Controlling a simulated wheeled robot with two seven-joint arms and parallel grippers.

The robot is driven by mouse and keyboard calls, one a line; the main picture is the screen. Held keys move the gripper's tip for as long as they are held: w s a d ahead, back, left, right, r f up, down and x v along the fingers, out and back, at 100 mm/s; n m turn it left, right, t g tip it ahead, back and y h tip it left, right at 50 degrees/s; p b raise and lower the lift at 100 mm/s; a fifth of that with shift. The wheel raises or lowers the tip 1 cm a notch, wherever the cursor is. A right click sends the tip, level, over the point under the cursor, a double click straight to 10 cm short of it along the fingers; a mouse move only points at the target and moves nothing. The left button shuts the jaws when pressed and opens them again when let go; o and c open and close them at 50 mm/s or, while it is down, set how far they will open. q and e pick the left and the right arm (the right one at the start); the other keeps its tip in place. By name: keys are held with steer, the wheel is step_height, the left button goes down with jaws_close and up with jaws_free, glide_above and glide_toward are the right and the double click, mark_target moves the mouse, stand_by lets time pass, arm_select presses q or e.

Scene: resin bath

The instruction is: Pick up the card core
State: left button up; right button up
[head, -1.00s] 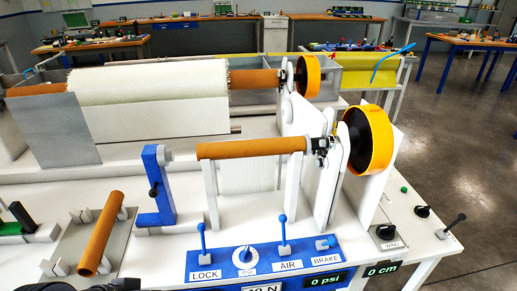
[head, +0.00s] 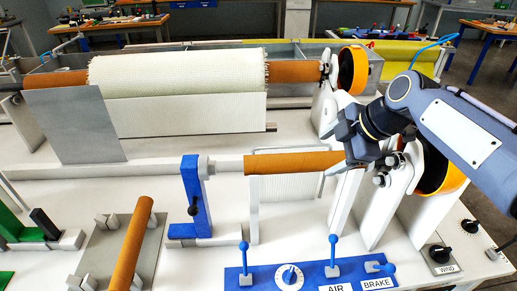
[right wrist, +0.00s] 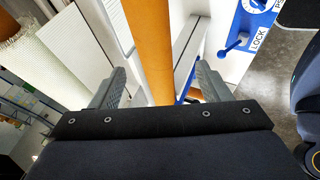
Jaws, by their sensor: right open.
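A brown card core (head: 292,163) lies level across the front winder, its right end by the orange-rimmed wheel. A second brown tube (head: 133,245) rests at the lower left, on supports over a grey plate. My right gripper (head: 350,148) is at the right end of the winder core and hides that end. In the right wrist view a brown core (right wrist: 150,45) runs between the two spread fingers of the open right gripper (right wrist: 160,72). Contact cannot be told. My left gripper is not in view.
A blue post (head: 193,195) stands left of the winder core. A blue panel (head: 310,275) with upright levers is in front. Behind is a large white fabric roll (head: 180,75). White side plates (head: 385,205) and the orange wheel (head: 445,180) stand close on the right.

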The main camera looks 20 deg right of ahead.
mark_target(312, 158)
steer(key=x, duration=0.5)
steer(key=p+x, duration=0.1)
steer(key=x, duration=0.2)
steer(key=shift+w+a+r, duration=0.35)
steer(key=c, duration=1.1)
